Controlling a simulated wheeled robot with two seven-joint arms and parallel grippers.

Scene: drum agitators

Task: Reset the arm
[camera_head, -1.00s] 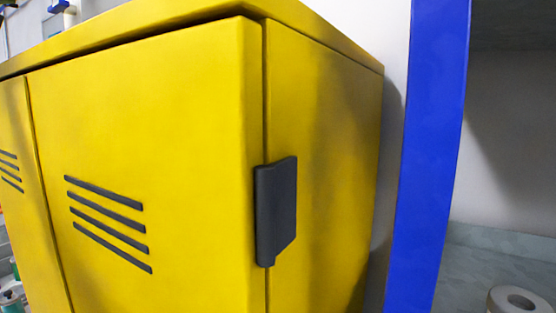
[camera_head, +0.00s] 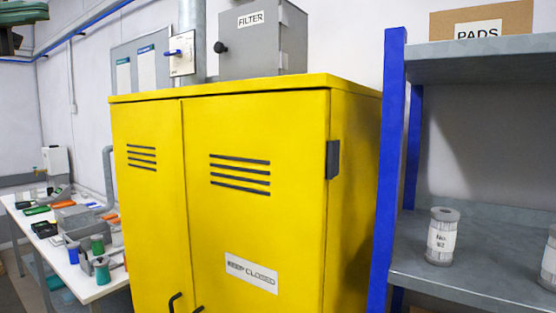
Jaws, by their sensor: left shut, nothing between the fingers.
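Neither of my grippers can be made out in the head view, and no part of my arms shows clearly. A yellow two-door cabinet (camera_head: 222,225) fills the middle of the view. Its doors look shut. It has dark vent slots, a dark hinge (camera_head: 333,160) on the right edge, a "KEEP CLOSED" label (camera_head: 251,273) and black handles (camera_head: 174,302) at the bottom edge of the view.
A grey FILTER box (camera_head: 265,45) is above the cabinet. A blue-posted shelf (camera_head: 470,285) at right holds a grey canister (camera_head: 442,237) and a PADS box (camera_head: 465,22). A white table (camera_head: 95,290) at left carries several small items.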

